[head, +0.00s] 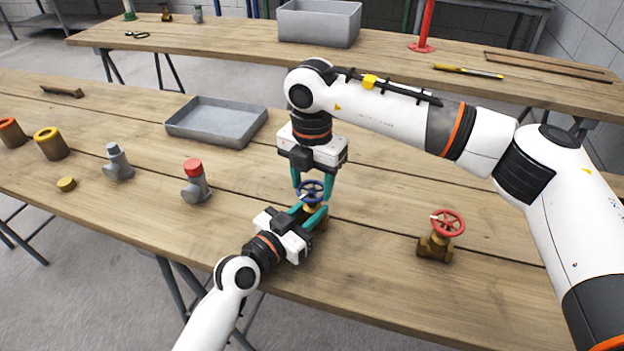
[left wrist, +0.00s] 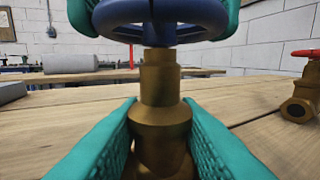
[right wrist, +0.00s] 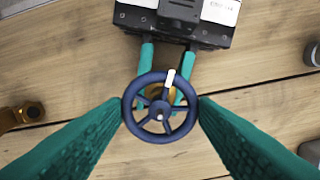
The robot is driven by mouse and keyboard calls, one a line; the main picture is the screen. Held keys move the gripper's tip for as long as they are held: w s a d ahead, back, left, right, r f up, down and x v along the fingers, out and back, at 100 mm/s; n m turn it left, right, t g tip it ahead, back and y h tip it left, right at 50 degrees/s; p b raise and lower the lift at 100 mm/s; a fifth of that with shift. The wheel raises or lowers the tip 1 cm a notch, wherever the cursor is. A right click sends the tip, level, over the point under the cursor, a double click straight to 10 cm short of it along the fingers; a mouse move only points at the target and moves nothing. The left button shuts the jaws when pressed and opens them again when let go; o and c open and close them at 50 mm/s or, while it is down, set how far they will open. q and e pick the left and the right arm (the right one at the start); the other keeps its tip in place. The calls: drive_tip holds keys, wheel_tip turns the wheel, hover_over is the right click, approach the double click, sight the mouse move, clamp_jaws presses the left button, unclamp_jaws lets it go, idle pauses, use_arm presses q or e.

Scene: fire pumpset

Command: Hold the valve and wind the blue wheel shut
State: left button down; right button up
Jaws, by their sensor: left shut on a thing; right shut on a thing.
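A brass valve with a blue wheel stands upright on the near wooden table. My left gripper (head: 308,214) is shut on the valve's brass body (left wrist: 160,120), with a green finger on each side below the wheel. My right gripper (head: 312,188) comes down from above and is shut on the rim of the blue wheel (right wrist: 160,76), its fingers on opposite sides. The wheel also shows in the head view (head: 311,190). A white mark on the wheel (right wrist: 169,78) points up and slightly right in the right wrist view.
A second brass valve with a red wheel (head: 447,222) stands to the right. Grey fittings (head: 117,165), one with a red cap (head: 193,168), and a grey tray (head: 218,121) are to the left. The table between the two valves is clear.

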drive_tip(key=m, duration=0.6)
drive_tip(key=shift+w+d, duration=0.1)
drive_tip(key=shift+w, duration=0.05)
drive_tip(key=m, duration=0.5)
drive_tip(key=shift+m, duration=0.4)
use_arm(q)
drive_tip(key=shift+f, duration=0.1)
use_arm(e)
drive_tip(key=o, duration=1)
drive_tip(key=shift+r, duration=0.1)
wheel_tip(320, 180, up, 12)
drive_tip(key=shift+f, duration=0.1)
use_arm(q)
drive_tip(key=c, duration=1)
unclamp_jaws()
